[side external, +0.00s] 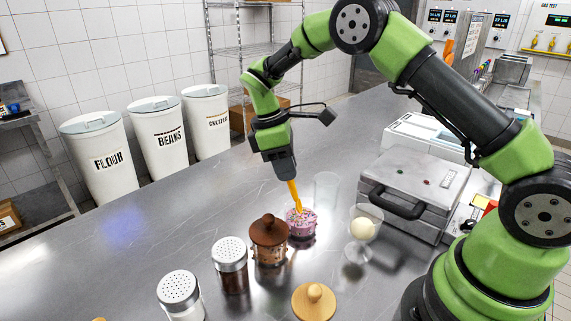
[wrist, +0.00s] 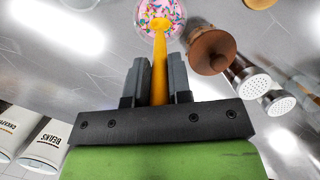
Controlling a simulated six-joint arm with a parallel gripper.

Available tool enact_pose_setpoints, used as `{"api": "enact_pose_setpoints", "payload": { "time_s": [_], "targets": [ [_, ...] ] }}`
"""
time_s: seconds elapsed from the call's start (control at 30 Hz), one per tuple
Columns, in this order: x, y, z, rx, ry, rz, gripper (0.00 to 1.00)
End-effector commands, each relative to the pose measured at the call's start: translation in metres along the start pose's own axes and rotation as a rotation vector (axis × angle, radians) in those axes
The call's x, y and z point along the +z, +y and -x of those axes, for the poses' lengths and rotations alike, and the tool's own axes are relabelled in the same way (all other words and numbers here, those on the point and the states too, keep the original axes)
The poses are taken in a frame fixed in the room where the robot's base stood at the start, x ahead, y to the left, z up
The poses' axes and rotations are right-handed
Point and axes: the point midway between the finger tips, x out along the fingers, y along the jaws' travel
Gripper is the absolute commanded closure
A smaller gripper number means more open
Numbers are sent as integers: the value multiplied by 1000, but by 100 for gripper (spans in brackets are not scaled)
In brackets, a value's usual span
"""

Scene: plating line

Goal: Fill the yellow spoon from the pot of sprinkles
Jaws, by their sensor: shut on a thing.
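My gripper (side external: 289,175) points down over the table and is shut on the handle of the yellow spoon (side external: 296,195). The spoon also shows in the wrist view (wrist: 159,60), upright between the fingers (wrist: 159,80). The pot of sprinkles (side external: 301,224) is an open glass pot of pink and mixed-colour sprinkles, standing on the table below the gripper. It also shows at the top of the wrist view (wrist: 145,14). The spoon's lower end is at the pot's mouth, over the sprinkles. I cannot tell how deep it is or whether it holds sprinkles.
A brown-lidded jar (side external: 269,243) stands close beside the pot, with two shakers (side external: 230,265) to its left. A glass with a pale scoop (side external: 362,230), an empty glass (side external: 326,186) and a wooden lid (side external: 314,301) are near. A grill press (side external: 412,190) is right. The table's left is mostly clear.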

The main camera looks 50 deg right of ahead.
Motion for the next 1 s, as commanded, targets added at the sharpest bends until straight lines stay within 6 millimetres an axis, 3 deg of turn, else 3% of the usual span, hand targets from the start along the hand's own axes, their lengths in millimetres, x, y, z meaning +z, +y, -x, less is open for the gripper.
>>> {"api": "enact_pose_setpoints", "payload": {
  "time_s": [1.0],
  "targets": [
    [-3, 1, -10, 0, -1, 1, 100]
  ]
}}
